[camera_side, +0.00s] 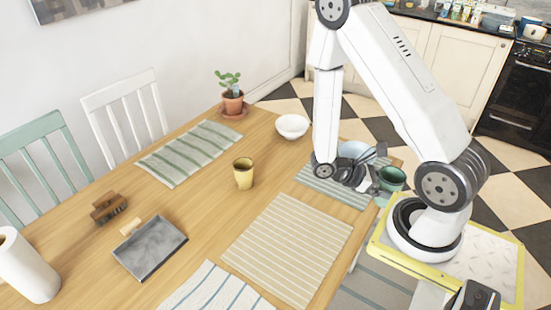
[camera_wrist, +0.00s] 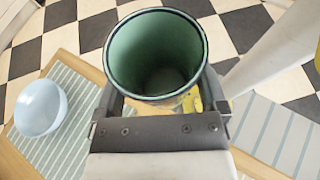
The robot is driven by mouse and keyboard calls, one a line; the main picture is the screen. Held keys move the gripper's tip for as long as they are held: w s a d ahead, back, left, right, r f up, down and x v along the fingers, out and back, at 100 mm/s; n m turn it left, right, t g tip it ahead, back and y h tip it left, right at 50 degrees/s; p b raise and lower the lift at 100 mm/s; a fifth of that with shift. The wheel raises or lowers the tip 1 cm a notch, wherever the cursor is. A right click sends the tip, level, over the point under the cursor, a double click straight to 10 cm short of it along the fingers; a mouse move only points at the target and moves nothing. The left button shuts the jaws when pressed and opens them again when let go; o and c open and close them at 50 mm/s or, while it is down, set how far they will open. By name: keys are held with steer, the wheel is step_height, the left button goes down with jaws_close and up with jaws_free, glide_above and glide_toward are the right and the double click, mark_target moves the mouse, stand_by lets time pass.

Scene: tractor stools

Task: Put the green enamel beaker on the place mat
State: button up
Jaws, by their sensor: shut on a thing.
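The green enamel beaker (camera_side: 392,179) is at the table's right edge in the side view, held at my gripper (camera_side: 374,180). In the wrist view, the beaker (camera_wrist: 155,55) has its open mouth facing the camera, a dark rim and an empty-looking green inside. My gripper (camera_wrist: 160,98) is shut on it, with one finger on each side. Several striped place mats lie on the table: a beige one (camera_side: 290,245) at front centre, a grey-green one (camera_side: 335,188) below my gripper, a green-striped one (camera_side: 190,152) at the back and a white-blue one (camera_side: 215,290) at the front.
A yellow-brown cup (camera_side: 243,174) stands mid-table. A white bowl (camera_side: 292,126) and a potted cactus (camera_side: 232,102) are behind it. A light blue bowl (camera_wrist: 40,107) sits on the mat near my gripper. A grey tray (camera_side: 150,247), a brown brush-like object (camera_side: 108,207) and a paper roll (camera_side: 25,268) are at left.

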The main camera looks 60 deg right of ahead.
steer(key=w+d+n+t+h, duration=0.3)
steer(key=w+n+t+h, duration=0.2)
steer(key=w+n+t, duration=0.1)
steer(key=shift+w+d+n, duration=0.35)
steer(key=shift+w+n, duration=0.15)
steer(key=shift+f, duration=0.15)
steer(key=shift+w+d+f, duration=1.25)
steer(key=shift+w+f, duration=0.3)
steer(key=shift+w, duration=0.3)
steer(key=shift+w+d+f, duration=1.3)
steer(key=shift+w+f, duration=0.2)
steer(key=shift+w, duration=0.35)
steer(key=shift+w+d+f, duration=1.25)
steer(key=shift+w+f, duration=0.3)
steer(key=shift+w, duration=0.3)
steer(key=shift+f, duration=0.1)
steer(key=shift+w+d+f, duration=0.1)
steer(key=shift+f, duration=0.05)
steer(key=shift+w+f, duration=0.1)
steer(key=shift+f, duration=1.5)
